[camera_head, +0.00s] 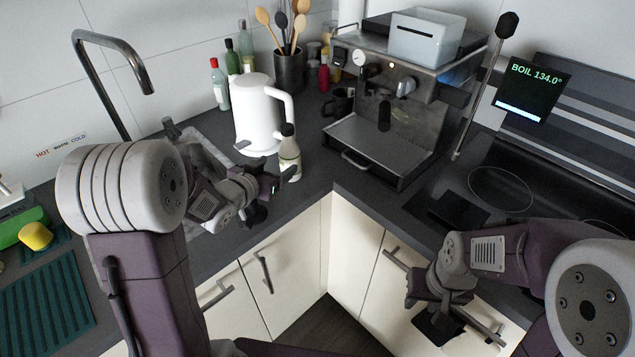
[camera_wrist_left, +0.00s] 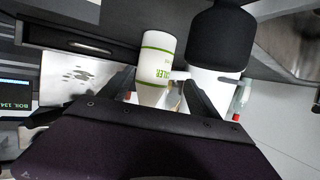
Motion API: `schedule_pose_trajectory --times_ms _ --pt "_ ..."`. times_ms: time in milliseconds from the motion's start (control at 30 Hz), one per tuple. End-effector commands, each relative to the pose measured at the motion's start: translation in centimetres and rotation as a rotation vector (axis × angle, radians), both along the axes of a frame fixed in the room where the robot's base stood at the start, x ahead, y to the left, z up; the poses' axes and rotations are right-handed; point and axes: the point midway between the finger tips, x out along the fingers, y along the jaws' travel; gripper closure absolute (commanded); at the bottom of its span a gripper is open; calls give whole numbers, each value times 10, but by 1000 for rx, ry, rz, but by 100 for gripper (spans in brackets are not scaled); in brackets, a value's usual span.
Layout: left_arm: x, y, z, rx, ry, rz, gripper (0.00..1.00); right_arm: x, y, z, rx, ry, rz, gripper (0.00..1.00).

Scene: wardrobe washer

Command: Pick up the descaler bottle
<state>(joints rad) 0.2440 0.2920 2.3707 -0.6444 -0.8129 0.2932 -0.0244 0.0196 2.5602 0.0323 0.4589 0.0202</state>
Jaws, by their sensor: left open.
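The descaler bottle (camera_head: 289,158) is a pale bottle with a dark cap, standing upright on the dark counter just in front of the white kettle. In the left wrist view the white bottle (camera_wrist_left: 157,58) with green bands and green lettering shows upside down, in line with the gap between my fingers. My left gripper (camera_head: 272,193) is open, low beside the bottle on its near side; its fingers (camera_wrist_left: 160,92) appear on either side of the bottle. I cannot tell whether they touch it. My right gripper (camera_head: 458,318) hangs in front of the right-hand cabinets, away from the bottle; its jaw opening is unclear.
The white kettle (camera_head: 256,112) stands close behind the bottle. A utensil pot (camera_head: 290,70) and several bottles are further back. The espresso machine (camera_head: 385,135) is to the right. The sink (camera_head: 205,150) and tap (camera_head: 112,60) are to the left. The counter's front edge is near.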

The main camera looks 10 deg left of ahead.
Motion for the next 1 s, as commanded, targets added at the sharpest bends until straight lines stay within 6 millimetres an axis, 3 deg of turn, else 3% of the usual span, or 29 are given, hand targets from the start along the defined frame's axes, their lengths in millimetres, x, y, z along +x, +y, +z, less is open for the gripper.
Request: schedule_pose_trajectory --times_ms 33,233,400,633,833,1000 --pt "2 -1 -7 -9 -25 -14 29 0 0 -12 0 -1 0 64" --pt "8 -6 0 -19 -49 -32 29 0 0 -8 0 -1 0 64" --pt "32 -13 -8 -20 -47 -33 29 0 0 -10 0 -1 0 64" --pt "44 -17 -12 -18 -46 -31 29 0 0 -10 0 -1 0 64" --pt "76 -28 -22 -18 -46 -31 29 0 0 -10 0 -1 0 64" --pt "87 -31 -25 -18 -47 -29 29 0 0 -10 0 -1 0 64"
